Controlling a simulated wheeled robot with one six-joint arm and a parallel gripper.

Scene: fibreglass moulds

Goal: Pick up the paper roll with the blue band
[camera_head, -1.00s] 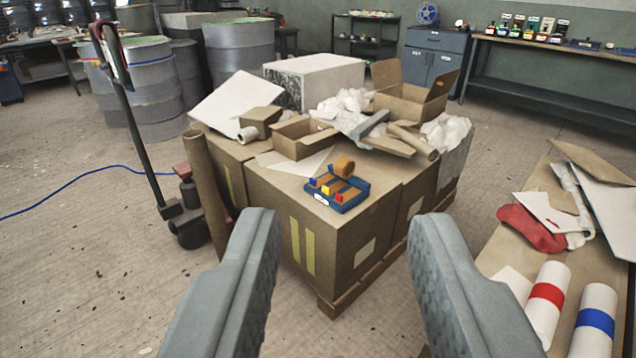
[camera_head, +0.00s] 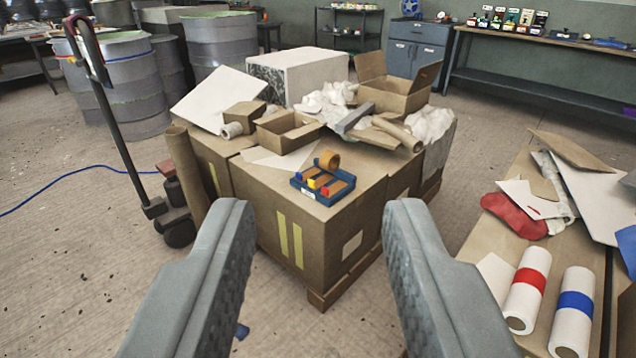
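The paper roll with the blue band (camera_head: 572,325) is white and lies on the bench at the lower right. Beside it on the left lies a similar white roll with a red band (camera_head: 527,291). My gripper (camera_head: 312,220) is open and empty, its two grey fingers wide apart in the lower middle of the view. The blue-banded roll is to the right of my right finger, apart from it.
The bench (camera_head: 480,242) also bears a red cloth (camera_head: 513,215), papers and cardboard. A cardboard-box stack (camera_head: 310,240) with a blue tray (camera_head: 322,186) stands ahead. A pallet jack (camera_head: 120,140) and grey drums (camera_head: 125,85) are at left.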

